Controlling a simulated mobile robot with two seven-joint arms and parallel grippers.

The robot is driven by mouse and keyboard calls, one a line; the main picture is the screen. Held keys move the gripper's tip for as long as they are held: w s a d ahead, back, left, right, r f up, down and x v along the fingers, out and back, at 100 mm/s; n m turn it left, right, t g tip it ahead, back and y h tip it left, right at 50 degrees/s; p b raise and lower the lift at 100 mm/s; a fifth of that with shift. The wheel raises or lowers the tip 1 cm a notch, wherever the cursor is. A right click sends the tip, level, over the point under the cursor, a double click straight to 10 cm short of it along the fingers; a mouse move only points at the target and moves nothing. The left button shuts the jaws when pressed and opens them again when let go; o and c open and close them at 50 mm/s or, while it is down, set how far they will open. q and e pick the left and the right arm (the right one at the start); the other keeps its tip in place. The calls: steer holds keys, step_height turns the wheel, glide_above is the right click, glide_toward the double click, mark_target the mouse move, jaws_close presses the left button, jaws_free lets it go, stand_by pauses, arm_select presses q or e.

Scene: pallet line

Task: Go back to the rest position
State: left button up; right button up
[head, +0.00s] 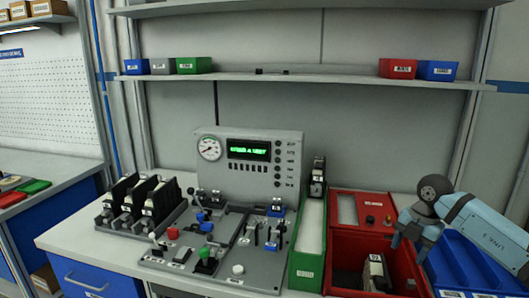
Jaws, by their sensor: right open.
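My right arm comes in from the right edge, pale blue with a dark round joint. My right gripper (409,246) points down above the right part of the red bin (343,246). It is open, with nothing seen between its fingers. A dark unit with a pale front (377,272) stands in the red bin, to the left of and below the gripper, apart from it. My left gripper is not in view.
The test station (250,163) with gauge and lit green display stands mid-bench. A rack of dark units (140,200) is at left. A green bin (310,240) stands left of the red bin, a blue bin (470,265) right of it. A shelf (300,77) runs above.

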steer(key=s+a+f+n+y, duration=0.2)
steer(key=a+f+y, duration=0.15)
steer(key=a, duration=0.35)
steer(key=s+a+f+n+y, duration=0.1)
steer(key=a+f+y, duration=0.25)
steer(key=a, duration=0.35)
steer(key=s+a+m+t+y, duration=0.4)
steer(key=s+a+y, duration=0.4)
steer(key=a+y, duration=0.3)
steer(key=s+d+f+m+t+h, duration=0.3)
steer(key=s+d+f+m+h, duration=0.1)
steer(key=s+f+m+h, duration=0.55)
steer(key=s+d+f+m+t+h, duration=0.35)
steer(key=s+f+m+h, duration=0.35)
steer(key=s+f+m, duration=0.5)
arm_select(q)
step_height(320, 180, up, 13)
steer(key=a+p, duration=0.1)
steer(key=p, duration=1.4)
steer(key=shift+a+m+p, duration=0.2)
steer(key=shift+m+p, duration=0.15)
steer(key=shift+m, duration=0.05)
arm_select(e)
step_height(320, 180, up, 14)
steer(key=w+d, duration=0.1)
steer(key=shift+w+f, duration=0.15)
steer(key=shift+f, duration=0.1)
